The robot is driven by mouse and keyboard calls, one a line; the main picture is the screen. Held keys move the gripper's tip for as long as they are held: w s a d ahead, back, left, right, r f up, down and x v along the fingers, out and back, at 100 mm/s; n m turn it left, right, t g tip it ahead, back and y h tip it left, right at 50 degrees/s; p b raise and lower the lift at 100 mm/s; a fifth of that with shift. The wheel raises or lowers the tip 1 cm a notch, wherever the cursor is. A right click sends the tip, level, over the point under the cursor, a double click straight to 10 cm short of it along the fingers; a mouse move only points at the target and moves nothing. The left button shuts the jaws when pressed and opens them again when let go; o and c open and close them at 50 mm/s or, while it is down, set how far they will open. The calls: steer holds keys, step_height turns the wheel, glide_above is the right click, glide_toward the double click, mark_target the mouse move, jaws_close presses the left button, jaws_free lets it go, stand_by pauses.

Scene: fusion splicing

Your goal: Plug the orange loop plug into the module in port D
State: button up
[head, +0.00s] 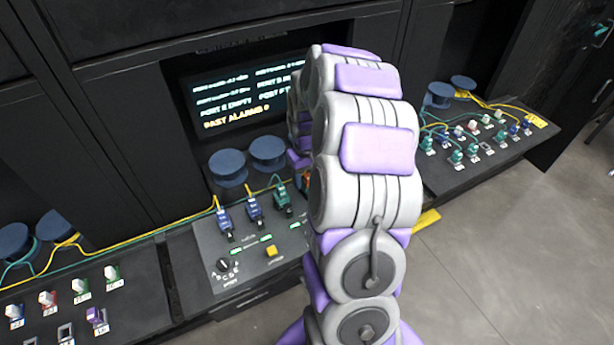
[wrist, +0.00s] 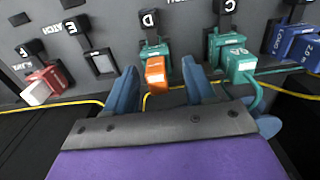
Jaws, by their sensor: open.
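In the wrist view the orange loop plug (wrist: 156,74) sits at port D, against the front of the green module (wrist: 154,50). The two look in line and touching; I cannot tell how deep the plug sits. My gripper (wrist: 159,68) is open, with one blue finger on each side of the orange plug. Gaps show between the fingers and the plug. In the head view my arm hides the gripper and most of port D.
Port E (wrist: 103,62) is empty, and a red plug with a white end (wrist: 45,84) is at F. Green modules (wrist: 240,62) and blue ones (wrist: 292,42) stand close on the right, with green and yellow fibres. A console (head: 215,262) carries a knob and yellow button.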

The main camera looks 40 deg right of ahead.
steer(key=shift+r, duration=0.1)
step_height(320, 180, up, 17)
steer(key=p, duration=0.3)
stand_by(0.5)
